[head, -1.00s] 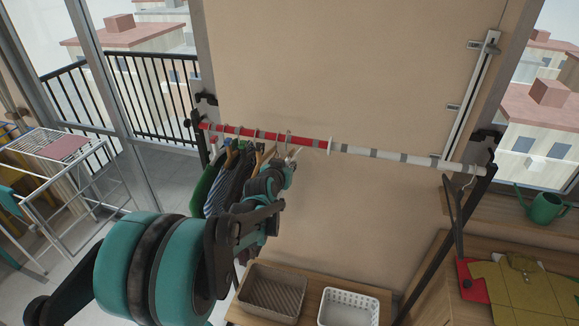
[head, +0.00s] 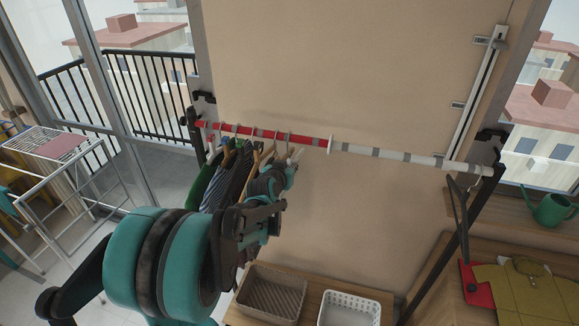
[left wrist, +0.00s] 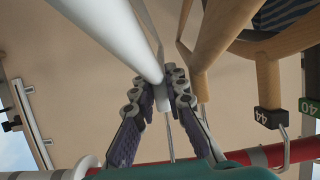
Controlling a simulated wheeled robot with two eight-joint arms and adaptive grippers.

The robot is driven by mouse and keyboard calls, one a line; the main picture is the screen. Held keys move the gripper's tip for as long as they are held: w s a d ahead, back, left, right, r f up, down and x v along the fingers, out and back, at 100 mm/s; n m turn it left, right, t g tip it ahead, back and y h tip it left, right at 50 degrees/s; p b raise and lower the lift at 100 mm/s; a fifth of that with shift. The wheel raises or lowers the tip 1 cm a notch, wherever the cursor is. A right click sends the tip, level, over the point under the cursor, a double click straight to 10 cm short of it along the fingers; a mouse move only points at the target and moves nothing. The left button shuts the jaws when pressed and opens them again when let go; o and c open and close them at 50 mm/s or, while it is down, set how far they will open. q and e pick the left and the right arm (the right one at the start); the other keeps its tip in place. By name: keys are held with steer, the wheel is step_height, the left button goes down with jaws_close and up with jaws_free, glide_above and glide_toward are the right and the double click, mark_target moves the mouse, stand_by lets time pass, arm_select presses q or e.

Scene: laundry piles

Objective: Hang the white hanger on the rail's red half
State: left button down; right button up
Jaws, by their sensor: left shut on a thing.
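The white hanger (left wrist: 112,38) is between the fingers of my left gripper (left wrist: 162,98) in the left wrist view; its thin metal hook runs down toward the rail. In the head view my left gripper (head: 284,172) is just below the rail's red half (head: 305,139), near its right end, and little of the white hanger (head: 295,156) shows. I cannot tell whether its hook rests on the rail. The red half (left wrist: 298,150) also shows low in the left wrist view, partly hidden by a teal part. My right gripper is out of view.
Clothes on wooden hangers (head: 236,172) hang close left of my gripper. The rail's white half (head: 400,155) is mostly clear, with a dark hanger (head: 461,212) at its far right. A brown basket (head: 271,292) and a white basket (head: 350,308) stand below.

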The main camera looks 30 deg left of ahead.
arm_select(q)
steer(key=c, duration=1.5)
jaws_free()
steer(key=shift+o, duration=0.2)
steer(key=shift+s+d+p, duration=0.25)
steer(key=shift+s+d, duration=0.15)
steer(key=shift+s, duration=1.4)
steer(key=shift+s+d+p, duration=0.2)
steer(key=shift+s+d, duration=0.25)
steer(key=shift+s, duration=1.35)
steer(key=shift+s+d+p, duration=0.25)
steer(key=shift+s+d, duration=0.15)
steer(key=shift+s, duration=1.4)
